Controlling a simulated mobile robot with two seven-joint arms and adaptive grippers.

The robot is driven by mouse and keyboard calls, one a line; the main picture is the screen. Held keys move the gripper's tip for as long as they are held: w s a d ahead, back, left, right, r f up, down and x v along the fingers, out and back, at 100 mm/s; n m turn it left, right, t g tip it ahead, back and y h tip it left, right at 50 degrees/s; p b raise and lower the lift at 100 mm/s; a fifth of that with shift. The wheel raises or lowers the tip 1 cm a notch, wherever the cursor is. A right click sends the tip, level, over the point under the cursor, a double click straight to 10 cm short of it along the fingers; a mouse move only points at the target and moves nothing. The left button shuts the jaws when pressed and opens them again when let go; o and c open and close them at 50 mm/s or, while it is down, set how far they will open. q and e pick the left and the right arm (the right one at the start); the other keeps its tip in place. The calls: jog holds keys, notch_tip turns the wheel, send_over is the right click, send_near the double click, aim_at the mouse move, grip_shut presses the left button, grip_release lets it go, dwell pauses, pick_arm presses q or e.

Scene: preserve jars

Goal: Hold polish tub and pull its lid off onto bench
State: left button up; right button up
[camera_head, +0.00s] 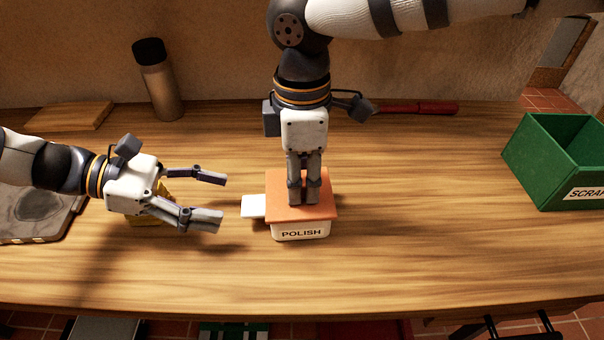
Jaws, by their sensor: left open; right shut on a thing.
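The polish tub (302,233) is a white box labelled POLISH, standing upright on the wooden bench (400,262) near the middle. A white tab (253,206) sticks out from its left side. Its flat orange lid (276,207) sits on top. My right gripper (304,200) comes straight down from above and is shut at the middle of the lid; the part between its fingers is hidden. My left gripper (218,199) is open and empty, left of the tub, its fingers pointing right towards the tab without touching it.
A green SCRAP crate (545,178) stands at the right. A dark-capped flask (160,85), a wooden board (70,116) and a red-handled tool (425,107) are at the back. A yellow thing (140,219) lies partly hidden under my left gripper. Bench right of the tub is clear.

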aim_at(245, 204)
pick_arm(q)
jog(key=x, duration=0.5)
grip_shut()
dwell(0.3)
grip_release()
